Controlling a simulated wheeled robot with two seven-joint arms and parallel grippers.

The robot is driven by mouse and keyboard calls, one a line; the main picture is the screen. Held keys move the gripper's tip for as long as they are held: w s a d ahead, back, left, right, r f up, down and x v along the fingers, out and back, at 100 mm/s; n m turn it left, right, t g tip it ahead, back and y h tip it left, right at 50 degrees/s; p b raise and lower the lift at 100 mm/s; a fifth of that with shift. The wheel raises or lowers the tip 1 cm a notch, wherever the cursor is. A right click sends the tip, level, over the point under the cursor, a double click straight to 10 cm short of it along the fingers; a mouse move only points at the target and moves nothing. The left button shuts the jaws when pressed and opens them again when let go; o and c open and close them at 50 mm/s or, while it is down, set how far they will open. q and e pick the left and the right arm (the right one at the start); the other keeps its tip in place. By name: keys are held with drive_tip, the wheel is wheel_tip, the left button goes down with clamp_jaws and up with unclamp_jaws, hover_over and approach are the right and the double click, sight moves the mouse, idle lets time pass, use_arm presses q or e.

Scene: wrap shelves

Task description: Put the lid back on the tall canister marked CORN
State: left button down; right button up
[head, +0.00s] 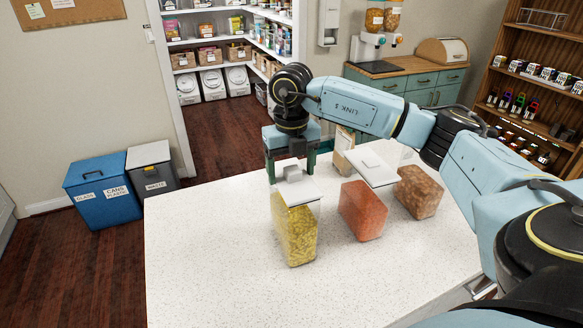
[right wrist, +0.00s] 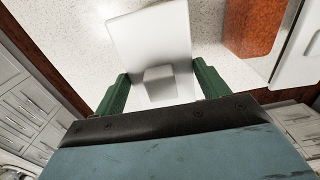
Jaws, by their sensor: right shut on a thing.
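The tall canister (head: 297,238) with yellow contents stands upright on the white counter; no CORN marking is readable on it from here. A square white lid (head: 300,192) with a block-shaped knob is at its top. My right gripper (head: 291,167) points down over the canister and is shut on this lid. In the right wrist view the lid (right wrist: 150,38) and its knob lie between the two green fingers (right wrist: 160,88). The lid hides the canister's rim, so I cannot tell whether it touches it. My left gripper is not in view.
A brown-filled canister (head: 419,193) stands farther right. The counter's (head: 215,250) left and front are clear. Two bins stand on the floor left.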

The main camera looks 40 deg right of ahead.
drive_tip(key=shift+f+b, duration=0.35)
drive_tip(key=shift+f, duration=0.3)
idle(0.7)
drive_tip(key=o, duration=1.2)
drive_tip(key=shift+c, duration=0.2)
drive_tip(key=shift+r+p, duration=2.7)
drive_tip(key=shift+r, duration=0.85)
